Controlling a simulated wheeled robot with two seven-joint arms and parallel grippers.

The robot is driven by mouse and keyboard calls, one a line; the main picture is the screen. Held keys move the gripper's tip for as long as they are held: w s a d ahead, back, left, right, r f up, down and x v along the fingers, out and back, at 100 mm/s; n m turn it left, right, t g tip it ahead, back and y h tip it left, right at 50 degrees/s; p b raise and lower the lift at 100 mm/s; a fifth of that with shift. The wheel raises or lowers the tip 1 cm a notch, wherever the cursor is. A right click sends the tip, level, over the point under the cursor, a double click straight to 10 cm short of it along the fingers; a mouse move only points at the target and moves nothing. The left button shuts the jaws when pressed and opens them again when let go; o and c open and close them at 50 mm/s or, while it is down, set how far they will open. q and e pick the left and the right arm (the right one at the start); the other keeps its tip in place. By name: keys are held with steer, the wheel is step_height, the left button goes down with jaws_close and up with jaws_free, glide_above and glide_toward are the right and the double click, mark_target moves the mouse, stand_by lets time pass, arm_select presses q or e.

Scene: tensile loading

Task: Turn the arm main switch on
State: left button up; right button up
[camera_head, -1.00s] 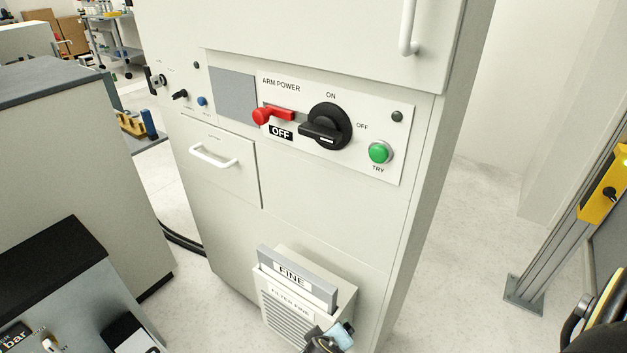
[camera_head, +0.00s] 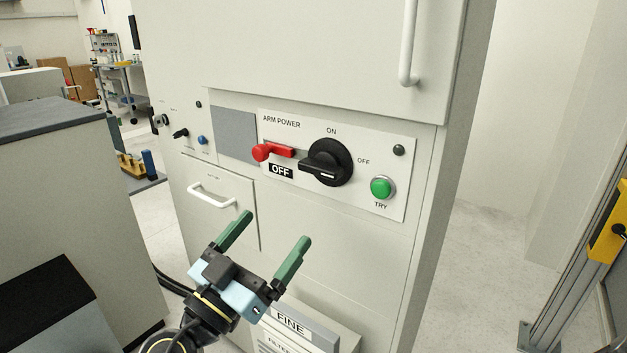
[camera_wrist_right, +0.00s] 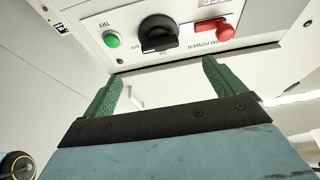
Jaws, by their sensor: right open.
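The arm main switch is a black rotary knob (camera_head: 328,162) on the white ARM POWER panel (camera_head: 350,200) of a tall cabinet. Its handle points left, toward the OFF plate (camera_head: 281,170); ON is printed above the knob. A red lever (camera_head: 272,151) sits just left of the handle. A green TRY button (camera_head: 382,187) is at lower right. My right gripper (camera_head: 268,238) is open and empty, below the panel and apart from it. In the right wrist view the knob (camera_wrist_right: 158,32) and red lever (camera_wrist_right: 213,30) appear beyond the open fingers. My left gripper is not in view.
A white drawer handle (camera_head: 212,195) sticks out left of my right gripper. A box labelled FINE (camera_head: 292,322) is on the cabinet below. A long vertical handle (camera_head: 408,48) stands out above the panel. Grey-topped furniture (camera_head: 50,118) is at the left.

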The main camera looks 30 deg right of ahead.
mark_target(315, 174)
steer(key=x, duration=1.3)
steer(key=shift+r+p, duration=0.3)
steer(key=shift+p, duration=0.1)
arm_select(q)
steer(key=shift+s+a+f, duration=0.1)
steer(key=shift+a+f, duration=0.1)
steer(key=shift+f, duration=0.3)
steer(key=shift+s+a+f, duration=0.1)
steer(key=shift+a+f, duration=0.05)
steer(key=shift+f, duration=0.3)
arm_select(e)
steer(key=shift+d, duration=0.1)
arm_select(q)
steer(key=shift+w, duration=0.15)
arm_select(e)
steer(key=c, duration=1)
